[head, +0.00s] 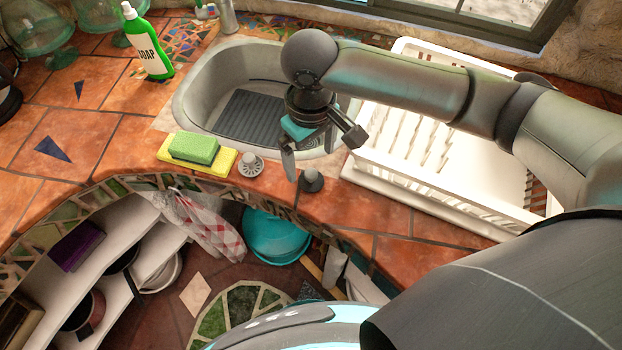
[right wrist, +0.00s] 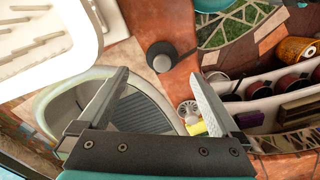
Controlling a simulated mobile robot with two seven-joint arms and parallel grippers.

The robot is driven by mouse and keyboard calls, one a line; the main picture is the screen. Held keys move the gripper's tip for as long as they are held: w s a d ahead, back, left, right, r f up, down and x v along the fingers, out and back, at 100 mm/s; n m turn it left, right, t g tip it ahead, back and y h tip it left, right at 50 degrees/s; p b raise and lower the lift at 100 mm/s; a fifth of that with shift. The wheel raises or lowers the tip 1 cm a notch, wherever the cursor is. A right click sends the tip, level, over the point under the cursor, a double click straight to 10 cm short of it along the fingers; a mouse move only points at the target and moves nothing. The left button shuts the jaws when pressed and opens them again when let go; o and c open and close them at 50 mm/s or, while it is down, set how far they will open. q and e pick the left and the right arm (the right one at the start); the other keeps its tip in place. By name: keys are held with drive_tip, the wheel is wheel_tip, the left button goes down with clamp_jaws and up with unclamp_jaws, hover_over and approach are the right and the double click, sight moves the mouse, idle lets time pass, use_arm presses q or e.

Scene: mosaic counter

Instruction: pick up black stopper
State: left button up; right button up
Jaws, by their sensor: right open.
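The black stopper (head: 311,181) stands on the tiled counter's front strip, just in front of the sink. In the right wrist view the stopper (right wrist: 162,58) shows as a dark round base with a grey knob, just beyond the gap between my fingertips. My right gripper (head: 308,163) is open and empty, pointing down above the counter, close to the stopper. Its two fingers (right wrist: 160,76) are spread wide in the right wrist view. The stopper appears untouched; the exact height of the fingertips over it is hard to tell. My left gripper is not in view.
A metal strainer (head: 250,166) stands left of the stopper, beside a green and yellow sponge (head: 196,149). The sink (head: 190,95) lies behind. A white dish rack (head: 440,185) stands close on the right. A soap bottle (head: 148,45) is farther back. The counter edge is near.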

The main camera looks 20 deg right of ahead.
sight(311, 172)
drive_tip(key=shift+s+f, duration=0.1)
drive_tip(key=shift+f, duration=0.45)
wheel_tip(311, 172, down, 4)
drive_tip(key=shift+s+r+b, duration=0.15)
drive_tip(key=shift+b, duration=0.4)
drive_tip(key=shift+f, duration=0.5)
drive_tip(key=shift+c, duration=0.4)
drive_tip(key=c, duration=0.3)
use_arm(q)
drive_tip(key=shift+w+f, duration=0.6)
use_arm(e)
drive_tip(key=c, duration=1.1)
